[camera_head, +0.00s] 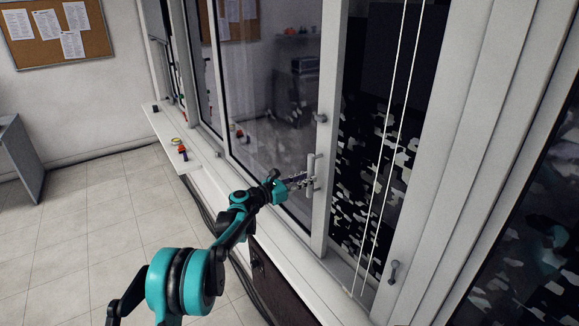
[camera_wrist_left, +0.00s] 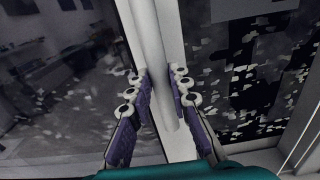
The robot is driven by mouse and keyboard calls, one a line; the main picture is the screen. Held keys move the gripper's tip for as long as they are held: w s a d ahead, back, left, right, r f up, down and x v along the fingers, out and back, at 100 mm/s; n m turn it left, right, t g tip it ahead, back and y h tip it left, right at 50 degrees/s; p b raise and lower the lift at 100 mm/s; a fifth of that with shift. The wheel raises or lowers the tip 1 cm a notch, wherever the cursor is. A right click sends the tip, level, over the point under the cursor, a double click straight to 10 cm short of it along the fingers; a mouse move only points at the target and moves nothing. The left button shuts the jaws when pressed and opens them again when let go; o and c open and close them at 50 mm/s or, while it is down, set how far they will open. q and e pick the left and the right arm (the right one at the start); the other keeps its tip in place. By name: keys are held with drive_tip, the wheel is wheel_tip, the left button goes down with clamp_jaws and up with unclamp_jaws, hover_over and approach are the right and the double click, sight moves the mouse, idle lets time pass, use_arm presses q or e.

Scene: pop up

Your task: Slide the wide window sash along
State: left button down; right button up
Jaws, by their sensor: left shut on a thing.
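The wide window sash (camera_head: 326,95) is a white-framed glass pane that reflects the room. Its right stile carries an upright pale pull handle (camera_head: 311,168). My left gripper (camera_head: 305,183) is at this handle, its fingers level with the handle's lower half. In the left wrist view, my left gripper (camera_wrist_left: 162,84) has its two purple-padded fingers on either side of the white handle bar (camera_wrist_left: 168,108), shut on it. The fingers hide part of the handle. My right gripper is in neither view.
Right of the sash is a dark, leaf-patterned gap (camera_head: 372,150) with two white cords (camera_head: 389,130) hanging in front. A small lever (camera_head: 393,271) sits on the right frame. The sill (camera_head: 168,135) at left holds small items (camera_head: 180,148). The tiled floor (camera_head: 90,220) is clear.

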use_arm(q)
drive_tip(key=w+a+p, duration=0.1)
drive_tip(key=w+a, duration=0.5)
drive_tip(key=w, duration=0.2)
drive_tip(key=shift+a+p, duration=0.35)
idle(0.5)
drive_tip(key=shift+w+r, duration=0.1)
